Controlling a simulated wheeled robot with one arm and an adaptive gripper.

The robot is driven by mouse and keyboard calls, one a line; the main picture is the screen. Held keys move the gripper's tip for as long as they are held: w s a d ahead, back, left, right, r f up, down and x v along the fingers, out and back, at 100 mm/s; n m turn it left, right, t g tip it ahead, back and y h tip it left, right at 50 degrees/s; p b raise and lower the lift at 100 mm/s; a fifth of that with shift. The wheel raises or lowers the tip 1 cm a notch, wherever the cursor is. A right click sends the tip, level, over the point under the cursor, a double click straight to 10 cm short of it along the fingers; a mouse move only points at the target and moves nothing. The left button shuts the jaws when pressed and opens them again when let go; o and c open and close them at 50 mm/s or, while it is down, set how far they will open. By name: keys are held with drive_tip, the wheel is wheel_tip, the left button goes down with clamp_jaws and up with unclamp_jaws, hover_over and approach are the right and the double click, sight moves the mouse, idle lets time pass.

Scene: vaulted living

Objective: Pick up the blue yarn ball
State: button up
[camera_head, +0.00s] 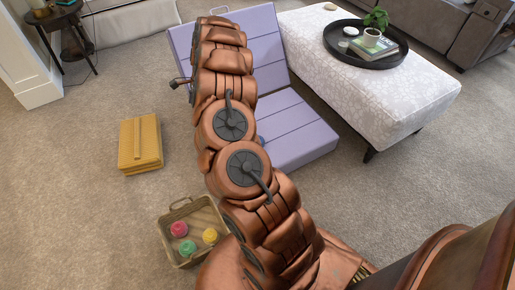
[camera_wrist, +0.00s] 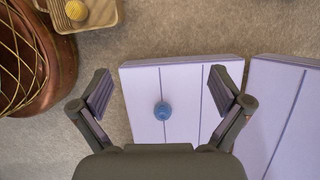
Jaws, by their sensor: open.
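The blue yarn ball (camera_wrist: 162,111) rests on the lavender folding mat (camera_wrist: 140,88) in the wrist view. A sliver of blue shows at the edge of my arm in the head view; the arm hides most of that spot. My gripper (camera_wrist: 161,88) is open in the wrist view, its two fingers wide apart. The ball appears between the fingers, nearer the palm in the picture, with nothing held. I cannot tell the height between gripper and ball.
A tan basket (camera_head: 172,238) holds pink, green and yellow balls. A yellow folded item (camera_head: 140,143) lies on the carpet. A patterned white ottoman (camera_head: 400,100) with a black tray (camera_head: 334,48) stands right of the mat.

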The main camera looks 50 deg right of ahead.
drive_tip(key=s+d+f+m+h+b, duration=0.1)
drive_tip(key=s+d+f+m+b, duration=0.2)
drive_tip(key=d+f, duration=0.4)
drive_tip(key=s+d+f+m+h+b, duration=0.1)
drive_tip(key=s+d+f+m+b, duration=0.1)
drive_tip(key=d+f, duration=0.6)
drive_tip(key=s+d+f+m+h+b, duration=0.1)
drive_tip(key=s+d+f+m+b, duration=0.2)
drive_tip(key=d+f, duration=0.5)
drive_tip(key=shift+s+f+m+g+b, duration=0.15)
drive_tip(key=shift+s+f+g+b, duration=0.05)
drive_tip(key=shift+f+b, duration=0.2)
drive_tip(key=shift+s+f+m+g+b, duration=0.15)
drive_tip(key=shift+s+f+g+b, duration=0.1)
drive_tip(key=shift+f, duration=0.2)
drive_tip(key=shift+s+d+f, duration=0.1)
drive_tip(key=shift+d+f, duration=0.1)
drive_tip(key=shift+f, duration=0.4)
drive_tip(key=shift+s+a+f+b, duration=0.15)
drive_tip(key=shift+f+b, duration=0.85)
drive_tip(key=shift+f, duration=0.7)
drive_tip(key=shift+s+a+f+b, duration=0.1)
drive_tip(key=shift+f+b, duration=0.9)
drive_tip(key=shift+f, duration=0.7)
drive_tip(key=c, duration=1.2)
drive_tip(key=shift+r, duration=0.15)
